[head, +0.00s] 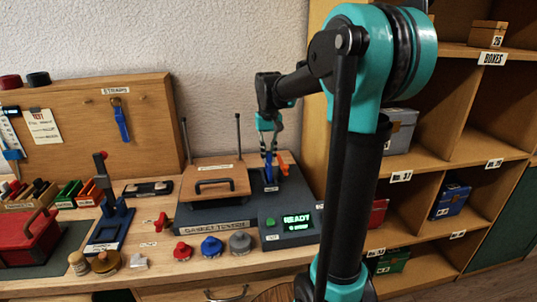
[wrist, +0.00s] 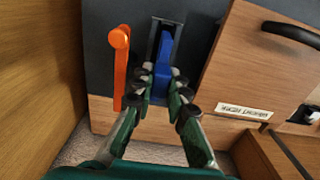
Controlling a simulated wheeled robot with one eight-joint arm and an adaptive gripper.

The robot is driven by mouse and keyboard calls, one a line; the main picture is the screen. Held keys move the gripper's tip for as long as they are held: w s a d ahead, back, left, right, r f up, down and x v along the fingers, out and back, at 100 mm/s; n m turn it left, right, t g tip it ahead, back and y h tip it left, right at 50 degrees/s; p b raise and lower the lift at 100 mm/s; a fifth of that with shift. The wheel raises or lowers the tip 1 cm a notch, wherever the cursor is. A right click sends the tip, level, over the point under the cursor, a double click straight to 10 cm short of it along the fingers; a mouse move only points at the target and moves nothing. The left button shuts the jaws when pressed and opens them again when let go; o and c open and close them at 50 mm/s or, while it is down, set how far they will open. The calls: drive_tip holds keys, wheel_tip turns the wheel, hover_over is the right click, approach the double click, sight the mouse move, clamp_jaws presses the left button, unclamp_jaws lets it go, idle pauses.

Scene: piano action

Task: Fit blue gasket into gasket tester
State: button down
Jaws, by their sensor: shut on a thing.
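The gasket tester (head: 207,221) is a dark base on the bench with a wooden lid (head: 215,184) and a black handle. Its green display (head: 297,222) reads READY. My gripper (head: 268,147) is above the tester's back right, pointing down, shut on a narrow blue piece, the blue gasket (head: 269,173). In the wrist view my gripper (wrist: 164,84) holds the blue gasket (wrist: 162,68) edge-on, at a dark narrow slot with a pale rim (wrist: 154,36). The gasket overlaps the slot's opening; how deep it sits I cannot tell. The fingers hide part of it.
An orange lever (wrist: 118,70) stands close left of the gasket in the wrist view. Red (head: 182,251), blue (head: 212,247) and grey (head: 240,242) knobbed pieces stand before the tester. A shelf unit (head: 440,150) rises on the right; a wooden strap board (head: 90,125) stands left.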

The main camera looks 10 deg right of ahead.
sight(268, 163)
drive_tip(key=shift+f, duration=1.8)
idle(1.0)
drive_tip(key=c, duration=1.2)
unclamp_jaws()
drive_tip(key=shift+r, duration=3.75)
